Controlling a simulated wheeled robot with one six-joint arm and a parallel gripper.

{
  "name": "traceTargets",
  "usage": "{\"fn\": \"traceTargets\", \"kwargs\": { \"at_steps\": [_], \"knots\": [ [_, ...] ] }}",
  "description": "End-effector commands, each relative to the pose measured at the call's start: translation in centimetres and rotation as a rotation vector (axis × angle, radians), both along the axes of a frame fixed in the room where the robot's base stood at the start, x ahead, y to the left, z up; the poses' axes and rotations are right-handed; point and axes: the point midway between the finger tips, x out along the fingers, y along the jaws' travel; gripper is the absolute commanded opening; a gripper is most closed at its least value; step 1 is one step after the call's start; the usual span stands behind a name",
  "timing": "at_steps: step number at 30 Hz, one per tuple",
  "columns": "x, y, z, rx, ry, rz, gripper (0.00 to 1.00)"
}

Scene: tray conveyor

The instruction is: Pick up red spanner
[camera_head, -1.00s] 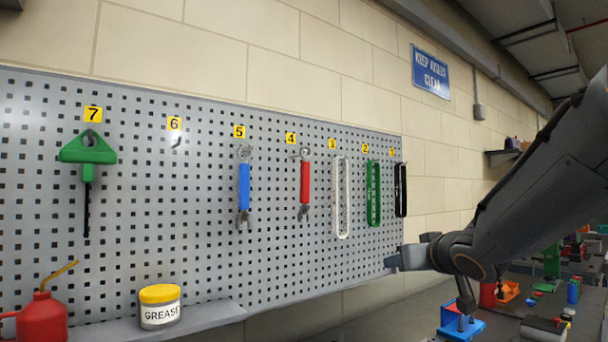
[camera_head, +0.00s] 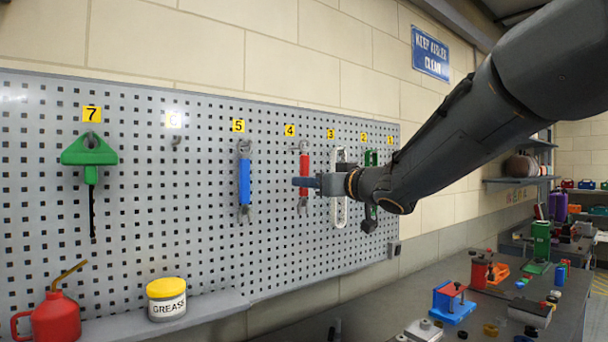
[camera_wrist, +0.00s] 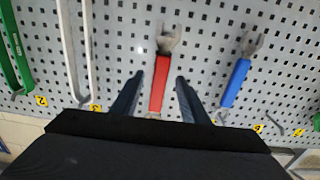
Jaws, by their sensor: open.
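The red spanner (camera_head: 304,171) hangs on the grey pegboard under label 4. It also shows in the wrist view (camera_wrist: 159,85), where its red handle lies between my two open fingers with its grey jaw end pointing up the picture. My gripper (camera_head: 303,184) is in front of the spanner's handle in the head view and hides part of it. In the wrist view my gripper (camera_wrist: 156,92) is open, with a finger on each side of the handle and a visible gap. How far the fingertips are from the board is hard to tell.
A blue spanner (camera_head: 244,182) hangs under label 5, to the left. A white tool (camera_head: 340,212) and a green tool (camera_head: 371,159) hang to the right. A grease tin (camera_head: 166,300) and a red oil can (camera_head: 56,318) stand on the lower left ledge.

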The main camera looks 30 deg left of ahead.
Motion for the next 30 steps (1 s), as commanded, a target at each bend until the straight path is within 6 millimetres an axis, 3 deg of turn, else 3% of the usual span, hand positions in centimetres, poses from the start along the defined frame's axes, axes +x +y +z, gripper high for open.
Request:
{"fn": "traceTargets", "kwargs": {
  "at_steps": [6,15,16,23,30],
  "knots": [
    [1.3,2.1,0.2,0.002,0.001,0.0,0.41],
    [1.6,2.5,0.0,0.0,0.001,-0.001,0.41],
    [1.6,2.5,0.0,0.0,0.001,-0.001,0.39],
    [1.6,2.5,0.1,0.0,0.001,-0.001,0.0],
    [1.6,2.4,0.1,0.001,0.0,-0.001,0.0]
  ]
}}
